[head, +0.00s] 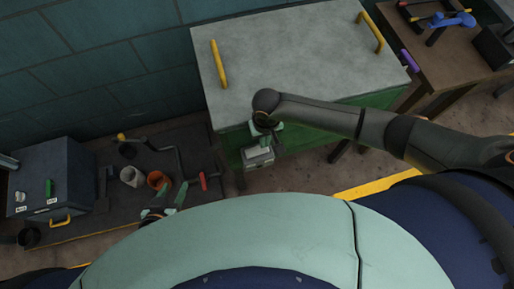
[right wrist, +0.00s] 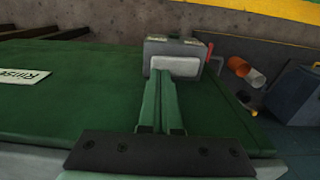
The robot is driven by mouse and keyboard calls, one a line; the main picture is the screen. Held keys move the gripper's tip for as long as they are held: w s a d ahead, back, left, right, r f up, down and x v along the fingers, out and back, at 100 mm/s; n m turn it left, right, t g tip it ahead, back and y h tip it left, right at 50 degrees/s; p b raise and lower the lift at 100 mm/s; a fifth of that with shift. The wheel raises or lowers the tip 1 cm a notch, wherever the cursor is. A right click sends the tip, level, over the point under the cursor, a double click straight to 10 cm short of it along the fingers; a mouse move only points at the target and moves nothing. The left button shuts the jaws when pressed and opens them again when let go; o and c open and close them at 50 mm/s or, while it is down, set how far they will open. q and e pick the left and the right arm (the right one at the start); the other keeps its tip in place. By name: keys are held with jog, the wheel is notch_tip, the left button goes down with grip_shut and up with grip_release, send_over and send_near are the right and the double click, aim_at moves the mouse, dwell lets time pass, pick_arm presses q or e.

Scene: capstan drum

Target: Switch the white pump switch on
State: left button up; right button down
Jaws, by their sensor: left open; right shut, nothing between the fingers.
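The white pump switch (right wrist: 174,66) is a pale plate on a grey box (right wrist: 158,46) on the green cabinet side. In the head view the grey box (head: 258,156) sits at the cabinet's lower left, below my right gripper. My right gripper (right wrist: 176,80) is shut and empty. Its fingertips reach the lower edge of the white switch and overlap it in the right wrist view; I cannot tell whether they touch. They hide part of the switch, and its on or off position is not clear. My left gripper (head: 170,198) is open and empty, at the lower left.
The green cabinet (right wrist: 70,100) bears a "Rinse" label (right wrist: 20,76). Its grey lid (head: 290,60) has two yellow handles. A dark mat holds a white cup (head: 131,177), an orange cup (head: 158,180), a red-handled lever (head: 203,181) and a blue-grey box (head: 55,180).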

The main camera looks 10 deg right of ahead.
jog(key=shift+f+b, duration=0.3)
jog(key=shift+f, duration=0.2)
dwell(0.3)
notch_tip(320, 180, up, 5)
jog(key=p, duration=0.6)
notch_tip(320, 180, up, 2)
dwell(0.5)
dwell(0.4)
jog(key=s+a+n+t+y, duration=0.1)
jog(key=s+a+t+y, duration=0.3)
jog(key=a, duration=0.4)
jog(key=s+d+t, duration=0.2)
jog(key=d, duration=0.5)
jog(key=s+d+r+t+h, duration=0.1)
jog(key=s+d+t, duration=0.1)
jog(key=d, duration=0.5)
jog(key=shift+s+d+r+n+t+h, duration=0.2)
jog(key=shift+r+n+t+h, duration=0.1)
jog(key=shift+t, duration=0.4)
